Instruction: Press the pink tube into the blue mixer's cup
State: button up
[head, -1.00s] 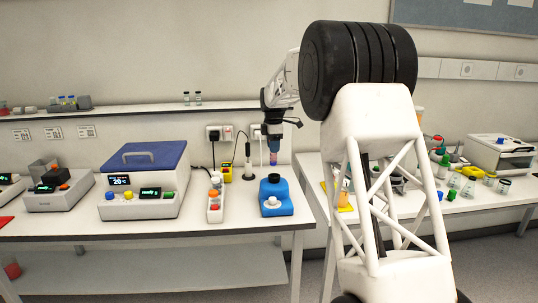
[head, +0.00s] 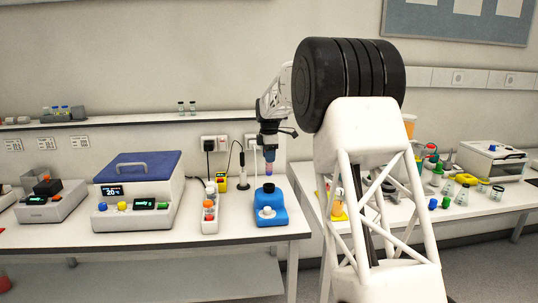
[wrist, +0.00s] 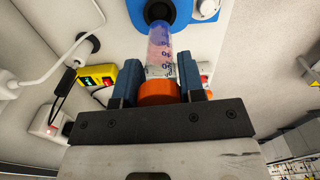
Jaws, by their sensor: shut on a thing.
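The blue mixer (head: 279,213) stands near the right end of the left bench. It has a dark cup (head: 268,187) at the back and a white knob (head: 267,212) in front. My gripper (head: 268,150) is above the cup, pointing down. In the wrist view my gripper (wrist: 158,92) is shut on the orange cap of the pink tube (wrist: 160,50). The tube's pink end also shows in the head view (head: 268,168), upright, with a small gap above the cup. In the wrist view the tube's tip overlaps the dark cup (wrist: 158,12).
A blue-lidded machine (head: 140,200) is further left. The bench edge is close on the right.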

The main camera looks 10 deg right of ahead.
aim_at(269, 168)
jog(key=shift+f, duration=2.8)
jog(key=shift+f, duration=0.1)
jog(key=o, duration=0.4)
jog(key=c, duration=0.5)
